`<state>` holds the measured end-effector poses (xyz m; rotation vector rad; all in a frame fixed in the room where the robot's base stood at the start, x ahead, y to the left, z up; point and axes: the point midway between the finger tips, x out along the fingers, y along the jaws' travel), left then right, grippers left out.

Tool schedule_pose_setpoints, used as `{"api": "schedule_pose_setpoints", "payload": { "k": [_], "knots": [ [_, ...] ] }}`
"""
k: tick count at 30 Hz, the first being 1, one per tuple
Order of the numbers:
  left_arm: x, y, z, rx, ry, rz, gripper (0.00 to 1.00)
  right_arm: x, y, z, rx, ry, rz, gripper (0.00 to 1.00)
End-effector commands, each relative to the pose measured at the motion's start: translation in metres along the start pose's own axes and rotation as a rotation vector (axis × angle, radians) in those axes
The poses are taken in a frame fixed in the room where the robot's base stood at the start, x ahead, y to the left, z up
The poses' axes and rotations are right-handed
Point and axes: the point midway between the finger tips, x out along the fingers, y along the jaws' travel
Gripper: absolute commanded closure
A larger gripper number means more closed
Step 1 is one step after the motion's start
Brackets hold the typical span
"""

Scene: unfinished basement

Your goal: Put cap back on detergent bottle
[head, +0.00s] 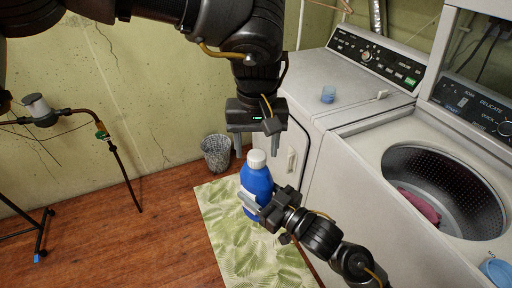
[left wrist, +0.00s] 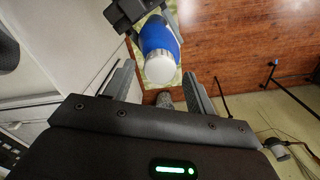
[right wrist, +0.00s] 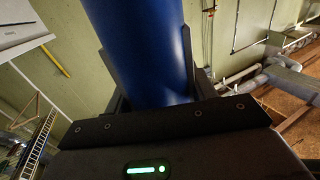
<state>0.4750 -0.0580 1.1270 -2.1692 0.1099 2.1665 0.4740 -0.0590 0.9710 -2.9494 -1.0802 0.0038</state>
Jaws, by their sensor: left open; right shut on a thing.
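The blue detergent bottle (head: 257,182) stands upright in the air in front of the washers. A round white cap (head: 257,158) shows on its top, and also in the left wrist view (left wrist: 160,69); I cannot tell how firmly it is seated. My right gripper (head: 254,205) is shut on the bottle's body, which fills the middle of the right wrist view (right wrist: 140,50). My left gripper (head: 257,148) points down just above the bottle, open and empty. Its fingers lie to either side of the cap in the left wrist view, apart from it.
A wastebasket (head: 216,153) stands by the wall. A green leaf-patterned rug (head: 232,235) lies below the bottle.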

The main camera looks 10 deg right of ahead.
Motion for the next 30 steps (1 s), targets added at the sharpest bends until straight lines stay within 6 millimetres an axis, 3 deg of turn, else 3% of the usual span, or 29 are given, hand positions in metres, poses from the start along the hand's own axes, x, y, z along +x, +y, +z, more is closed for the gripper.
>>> {"api": "schedule_pose_setpoints", "payload": {
  "k": [3, 8, 22, 26, 30],
  "knots": [
    [-0.018, 0.0, -0.001, -0.001, 0.006, -0.001, 0.44, 0.0, 0.0, -0.002, 0.0, 0.004, 0.0, 1.0],
    [-0.032, 0.0, 0.0, 0.0, 0.003, -0.001, 0.44, 0.0, 0.0, -0.002, 0.0, 0.004, 0.0, 1.0],
    [-0.034, 0.007, 0.003, 0.002, -0.015, 0.022, 0.46, 0.0, 0.0, -0.002, 0.0, 0.004, 0.0, 1.0],
    [-0.037, 0.009, 0.003, -0.174, -0.019, 0.026, 0.46, 0.0, 0.0, -0.002, 0.0, 0.004, 0.0, 1.0],
    [-0.04, 0.011, 0.003, -0.499, -0.024, 0.027, 0.46, 0.0, 0.0, -0.002, 0.0, 0.004, 0.0, 1.0]
  ]
}}
